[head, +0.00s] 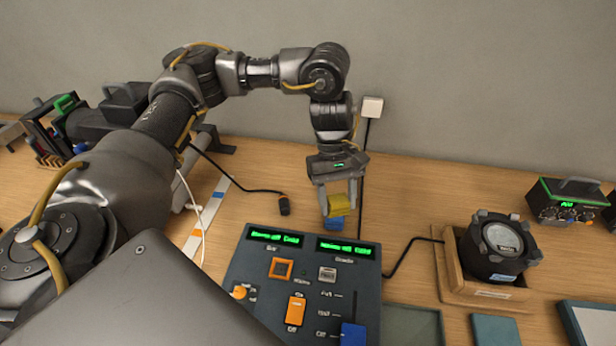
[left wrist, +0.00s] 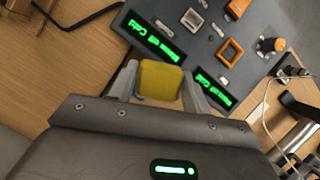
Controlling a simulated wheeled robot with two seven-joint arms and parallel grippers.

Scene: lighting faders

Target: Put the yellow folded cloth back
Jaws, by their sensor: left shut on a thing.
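The yellow folded cloth (left wrist: 160,80) is between the fingers of my left gripper (left wrist: 158,82) in the left wrist view. In the head view my left gripper (head: 337,201) points down behind the far edge of the control panel, shut on the yellow cloth (head: 339,204). A blue thing (head: 334,222) shows directly below the cloth; I cannot tell whether they touch. My right gripper is not in view.
The dark control panel (head: 262,262) with green displays, an orange switch and a blue fader knob (head: 353,333) stands close in front. A round black device (head: 497,247) sits in a wooden tray (head: 455,285) at right. A green-lit box (head: 566,203) stands far right. Cables cross the table.

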